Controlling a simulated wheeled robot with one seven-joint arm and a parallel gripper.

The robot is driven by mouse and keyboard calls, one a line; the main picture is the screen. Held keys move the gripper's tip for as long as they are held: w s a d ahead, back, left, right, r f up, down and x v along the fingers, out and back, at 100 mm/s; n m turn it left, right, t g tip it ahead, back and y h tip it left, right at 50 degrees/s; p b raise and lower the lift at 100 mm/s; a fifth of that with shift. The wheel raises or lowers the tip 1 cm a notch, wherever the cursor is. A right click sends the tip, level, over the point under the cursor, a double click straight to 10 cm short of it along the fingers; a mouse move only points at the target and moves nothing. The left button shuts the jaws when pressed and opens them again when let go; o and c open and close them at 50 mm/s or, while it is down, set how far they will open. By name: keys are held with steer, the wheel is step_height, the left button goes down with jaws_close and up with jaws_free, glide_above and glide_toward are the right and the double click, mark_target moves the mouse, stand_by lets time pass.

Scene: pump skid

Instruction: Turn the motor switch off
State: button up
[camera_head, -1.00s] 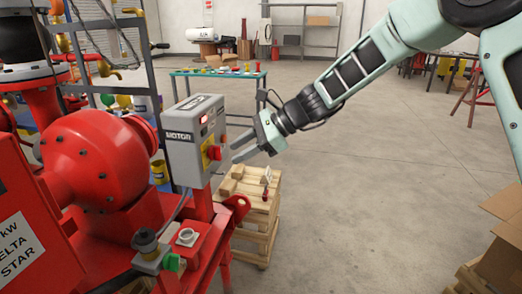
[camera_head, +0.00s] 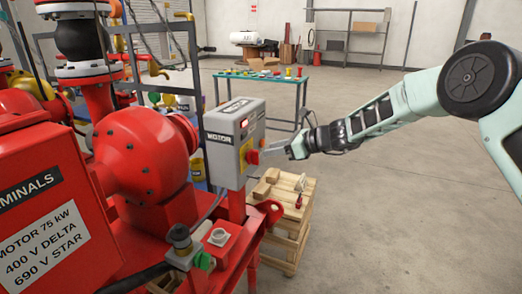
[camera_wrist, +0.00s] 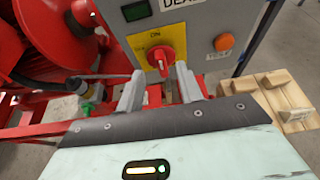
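The grey motor control box (camera_head: 222,158) stands on the red skid, with MOTOR lettered on its side. Its front carries the motor switch, a red knob (camera_head: 252,157) on a yellow plate. In the wrist view the red knob (camera_wrist: 160,58) sits upright below the ON mark; a second mark at the plate's left is too blurred to read. My gripper (camera_head: 273,149) is just in front of the switch. In the wrist view my gripper (camera_wrist: 158,93) is open, its fingers apart below the knob, with nothing between them. I cannot tell whether a finger touches the plate.
An orange round button or lamp (camera_wrist: 224,42) is right of the switch, and a dark green window (camera_wrist: 135,10) is above left. A wooden crate stack (camera_head: 286,212) stands below my gripper. The floor at right is clear.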

mark_target(253, 157)
steer(key=shift+p+x, duration=0.3)
steer(key=shift+x, duration=2.4)
jaws_close()
